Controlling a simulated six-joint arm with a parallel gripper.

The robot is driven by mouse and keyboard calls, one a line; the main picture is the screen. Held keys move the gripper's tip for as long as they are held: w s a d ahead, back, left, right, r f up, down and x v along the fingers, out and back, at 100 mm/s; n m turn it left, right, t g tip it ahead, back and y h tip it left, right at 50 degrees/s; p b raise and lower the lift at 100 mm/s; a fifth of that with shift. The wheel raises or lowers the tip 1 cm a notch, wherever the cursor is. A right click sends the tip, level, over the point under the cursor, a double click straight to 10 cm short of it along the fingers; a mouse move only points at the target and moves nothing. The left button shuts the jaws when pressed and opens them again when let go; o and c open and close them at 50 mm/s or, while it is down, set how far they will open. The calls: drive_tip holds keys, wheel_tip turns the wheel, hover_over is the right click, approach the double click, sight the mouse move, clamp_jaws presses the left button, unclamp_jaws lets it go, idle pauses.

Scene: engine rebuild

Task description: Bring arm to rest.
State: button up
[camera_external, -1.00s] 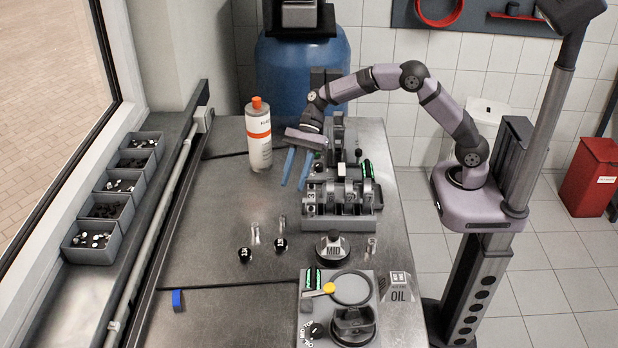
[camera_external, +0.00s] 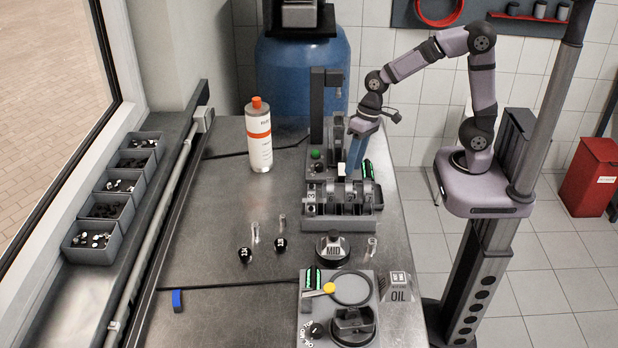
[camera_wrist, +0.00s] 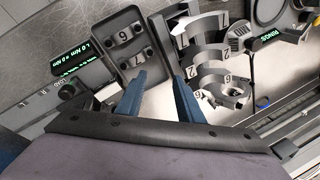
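My gripper (camera_external: 357,163) hangs from my raised, folded arm over the right part of the bench, just above the numbered fixture. Its blue fingers point down. In the wrist view the two blue fingers of my gripper (camera_wrist: 160,88) stand apart, with nothing seen between them. The grey fixture with numbered bearing caps (camera_external: 340,206) lies below and in front of it. A press-like stand with a green knob (camera_external: 316,125) is just to the left of the fingers. In the wrist view a block marked 6 and 7 (camera_wrist: 128,45) lies left of the fingers.
A white bottle with an orange cap (camera_external: 258,140) stands left on the bench. Glass vials, round black labelled parts and a MID pot (camera_external: 332,248) stand nearer the camera. An OIL container (camera_external: 398,287) is at the front right. The bench's left middle (camera_external: 205,230) is clear.

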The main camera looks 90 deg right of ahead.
drive_tip(key=s+f+n+b, duration=0.2)
drive_tip(key=s+f, duration=0.1)
drive_tip(key=s, duration=0.1)
drive_tip(key=s+f+n+g+h+b, duration=0.1)
drive_tip(key=s+f+n+b, duration=0.1)
drive_tip(key=s+f, duration=0.2)
drive_tip(key=s+f+n+g+h+b, duration=0.1)
drive_tip(key=s+f+n, duration=0.1)
drive_tip(key=s+f, duration=0.2)
drive_tip(key=shift+s+b, duration=0.4)
drive_tip(key=shift+s, duration=0.6)
drive_tip(key=shift+r, duration=0.1)
drive_tip(key=shift+o, duration=0.8)
drive_tip(key=shift+w+a, duration=0.1)
drive_tip(key=shift+a, duration=0.05)
